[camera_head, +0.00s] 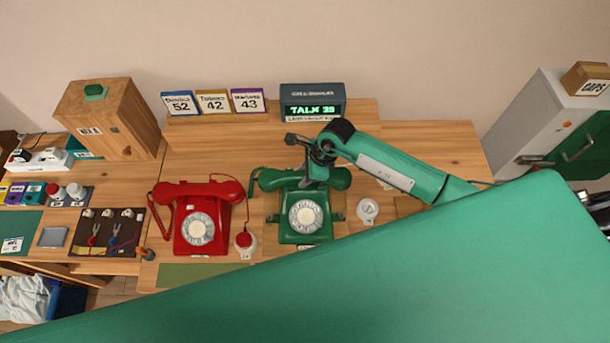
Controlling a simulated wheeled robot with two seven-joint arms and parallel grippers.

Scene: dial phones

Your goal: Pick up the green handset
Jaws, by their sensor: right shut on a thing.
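The green handset (273,179) lies across the top of the green dial phone (305,217). Whether it rests on the cradle or is slightly raised, I cannot tell. My right gripper (312,181) comes down from above and is shut on the middle of the green handset, hiding that part. Both ends of the handset show on either side of it. My left gripper is not in view.
A red dial phone (197,221) with its handset on stands to the left. A large green part of mine covers the lower right.

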